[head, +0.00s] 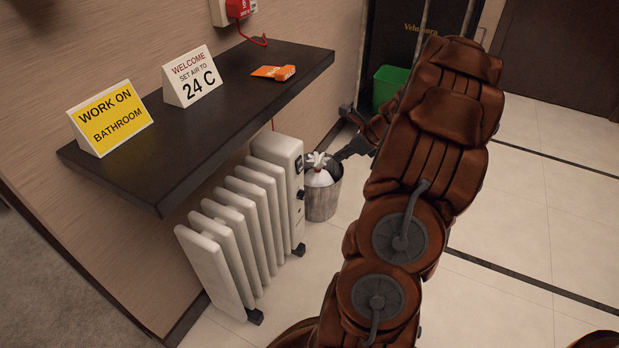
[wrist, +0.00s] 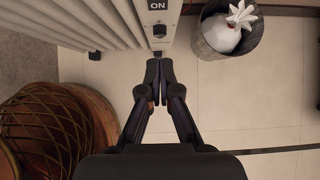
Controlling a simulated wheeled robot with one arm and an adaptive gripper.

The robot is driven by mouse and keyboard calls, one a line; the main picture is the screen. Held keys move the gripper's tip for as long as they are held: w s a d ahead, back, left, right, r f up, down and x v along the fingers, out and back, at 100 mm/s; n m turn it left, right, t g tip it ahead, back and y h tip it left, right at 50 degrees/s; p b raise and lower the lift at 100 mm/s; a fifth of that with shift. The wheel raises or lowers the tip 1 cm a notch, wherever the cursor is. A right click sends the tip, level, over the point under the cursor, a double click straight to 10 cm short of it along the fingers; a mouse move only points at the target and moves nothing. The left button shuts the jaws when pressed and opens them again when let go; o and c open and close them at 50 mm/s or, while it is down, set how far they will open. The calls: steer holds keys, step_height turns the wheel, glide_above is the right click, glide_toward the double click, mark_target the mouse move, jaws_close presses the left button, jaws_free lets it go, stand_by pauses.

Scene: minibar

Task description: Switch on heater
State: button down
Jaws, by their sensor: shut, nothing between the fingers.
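The heater (head: 243,222) is a white oil radiator with several fins, standing on the floor beneath the dark shelf. Its control end faces right, with dark controls on it. In the wrist view, the control panel (wrist: 158,17) is at the top, with a black "ON" label (wrist: 157,5) at the picture's edge. A dark round knob (wrist: 159,30) is below the label. My gripper (wrist: 159,66) is shut and empty, its tips just below the panel's lower part; I cannot tell whether they touch it.
A grey bin (head: 322,201) with a white bag stands right behind the heater, close to my gripper. The dark shelf (head: 215,125) overhangs the heater and carries two signs and an orange packet. A green bin (head: 389,88) stands farther back. Tiled floor is open at right.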

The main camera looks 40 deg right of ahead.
mark_target(300, 165)
steer(key=shift+a+f+b, duration=0.1)
steer(key=shift+f+b, duration=0.3)
steer(key=shift+b, duration=0.25)
steer(key=shift+r, duration=0.1)
steer(key=w+r+b+x, duration=0.1)
steer(key=b+x, duration=0.5)
steer(key=x, duration=0.7)
steer(key=shift+w+a+r, duration=0.35)
steer(key=shift+w+r, duration=0.05)
steer(key=shift+r, duration=0.15)
